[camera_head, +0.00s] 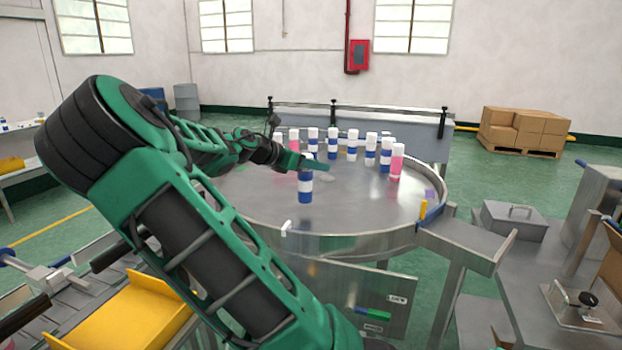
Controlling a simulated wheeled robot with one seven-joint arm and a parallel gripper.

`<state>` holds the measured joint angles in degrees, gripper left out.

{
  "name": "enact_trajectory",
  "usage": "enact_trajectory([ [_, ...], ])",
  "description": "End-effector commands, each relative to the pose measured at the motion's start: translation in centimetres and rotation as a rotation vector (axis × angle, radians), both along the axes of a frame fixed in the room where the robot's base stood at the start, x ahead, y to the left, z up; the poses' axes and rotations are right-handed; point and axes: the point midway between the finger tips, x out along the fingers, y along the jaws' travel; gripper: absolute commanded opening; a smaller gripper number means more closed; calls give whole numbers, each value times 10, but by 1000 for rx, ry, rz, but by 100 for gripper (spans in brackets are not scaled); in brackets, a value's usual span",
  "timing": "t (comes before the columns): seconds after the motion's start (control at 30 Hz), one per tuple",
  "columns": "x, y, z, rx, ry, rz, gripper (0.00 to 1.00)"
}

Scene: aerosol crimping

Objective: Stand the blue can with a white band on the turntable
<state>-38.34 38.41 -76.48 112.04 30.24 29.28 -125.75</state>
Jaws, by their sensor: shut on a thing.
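A blue can with a white band (305,196) is upright over the near middle of the round steel turntable (365,207). My gripper (308,164) reaches in from the left and is shut on the can near its top. The gripper hides part of the can's upper end. The can's base looks at or very near the turntable surface; I cannot tell whether it touches. Several other blue-and-white cans (352,152) and a few pink cans with white tops (396,168) stand along the turntable's far side.
The turntable has a raised rim (350,243). Bare surface lies left and right of the held can. A metal bench with a grey box (514,220) stands at the right. A yellow tray (135,315) is at the lower left. Cardboard boxes (525,128) are far behind.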

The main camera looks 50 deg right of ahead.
Motion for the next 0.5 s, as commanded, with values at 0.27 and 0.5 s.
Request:
enact_trajectory([
  [0.27,-1,0,-34,0,4,-1,0],
  [0.5,-1,0,-37,-1,1,0,0],
])
